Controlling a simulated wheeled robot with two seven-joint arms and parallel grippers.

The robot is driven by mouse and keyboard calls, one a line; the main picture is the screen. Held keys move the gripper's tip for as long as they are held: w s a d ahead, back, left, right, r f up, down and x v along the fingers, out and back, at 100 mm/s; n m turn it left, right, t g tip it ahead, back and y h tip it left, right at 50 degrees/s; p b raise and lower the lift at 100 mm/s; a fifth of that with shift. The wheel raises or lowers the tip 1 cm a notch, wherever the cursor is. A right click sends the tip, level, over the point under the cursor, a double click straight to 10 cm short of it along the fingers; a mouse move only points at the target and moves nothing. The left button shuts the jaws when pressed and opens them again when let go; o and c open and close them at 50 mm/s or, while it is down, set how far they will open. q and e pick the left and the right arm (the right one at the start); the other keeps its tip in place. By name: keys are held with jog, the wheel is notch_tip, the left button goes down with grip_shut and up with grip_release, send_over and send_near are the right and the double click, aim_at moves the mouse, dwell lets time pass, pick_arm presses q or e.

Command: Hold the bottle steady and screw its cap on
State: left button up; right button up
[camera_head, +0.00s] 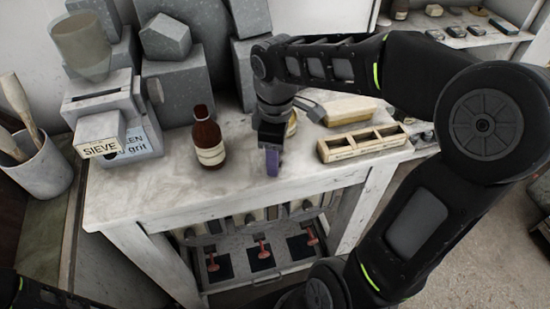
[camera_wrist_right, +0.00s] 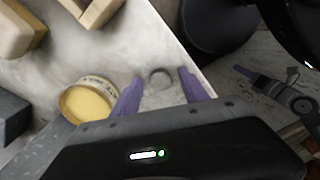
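A brown bottle (camera_head: 207,143) with a cream label stands upright on the worktop in the head view, its neck bare. My right gripper (camera_head: 272,160) points down over the worktop to the right of the bottle, apart from it. In the right wrist view its purple fingers (camera_wrist_right: 161,82) are spread. A small round grey piece, seemingly the cap (camera_wrist_right: 160,77), lies between the fingertips with gaps on both sides. The cap is hidden in the head view. A gripper with a purple finger, apparently my left gripper (camera_wrist_right: 262,84), shows at the right of the wrist view; its opening is unclear.
A round yellow-topped tin (camera_wrist_right: 86,101) is close beside my right gripper. A wooden compartment box (camera_head: 364,143) and a block (camera_head: 349,110) lie further right. A sieve box (camera_head: 110,120) and grey stone blocks (camera_head: 180,85) stand left and behind. The worktop's front (camera_head: 160,195) is clear.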

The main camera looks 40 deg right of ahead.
grip_shut()
dwell(0.3)
dwell(0.3)
notch_tip(320, 180, up, 10)
dwell(0.5)
dwell(0.4)
